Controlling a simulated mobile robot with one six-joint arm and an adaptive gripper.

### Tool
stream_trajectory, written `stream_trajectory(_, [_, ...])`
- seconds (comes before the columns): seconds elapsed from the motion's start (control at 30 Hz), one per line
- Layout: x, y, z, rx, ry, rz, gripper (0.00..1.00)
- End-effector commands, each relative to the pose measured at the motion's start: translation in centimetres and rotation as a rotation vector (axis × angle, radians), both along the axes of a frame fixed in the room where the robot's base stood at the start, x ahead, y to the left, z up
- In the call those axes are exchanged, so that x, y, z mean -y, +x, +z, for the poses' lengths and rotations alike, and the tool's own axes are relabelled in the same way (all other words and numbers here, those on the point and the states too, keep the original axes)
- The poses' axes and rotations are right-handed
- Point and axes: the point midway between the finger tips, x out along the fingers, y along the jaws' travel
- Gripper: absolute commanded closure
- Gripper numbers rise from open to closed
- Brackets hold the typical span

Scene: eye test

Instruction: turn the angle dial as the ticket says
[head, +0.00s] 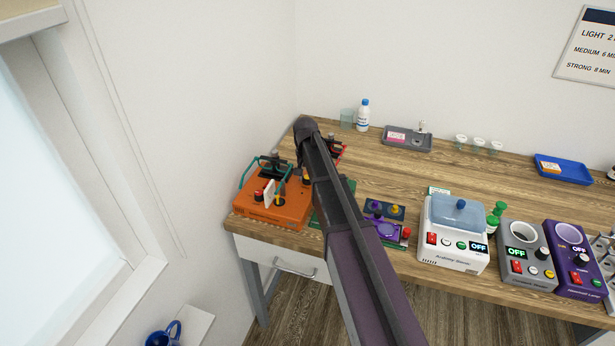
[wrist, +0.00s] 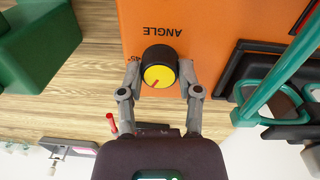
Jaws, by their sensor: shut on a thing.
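A mark reading 45° is partly visible left of the dial. My gripper (wrist: 159,85) is shut on the dial, one finger on each side. In the head view the orange machine (head: 255,211) stands at the table's left end, and my arm hides part of that area. I cannot make out a readable ticket.
A teal handle (wrist: 285,75) rises beside the dial in the wrist view. A purple device (head: 384,229), a white Arduboy-like labelled box (head: 455,254) and other machines line the front edge. A grey tray (head: 407,145) and a blue tray (head: 575,177) stand behind. The table's middle is mostly clear.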

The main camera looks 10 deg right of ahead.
Motion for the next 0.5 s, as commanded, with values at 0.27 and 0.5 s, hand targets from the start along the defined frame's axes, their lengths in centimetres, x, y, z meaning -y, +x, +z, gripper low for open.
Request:
stream_trajectory(0.27, [0.00,-0.37,-0.09,-0.008,0.001,-0.263,1.00])
stream_trajectory(0.5, [0.01,-0.37,-0.09,-0.008,0.001,-0.491,1.00])
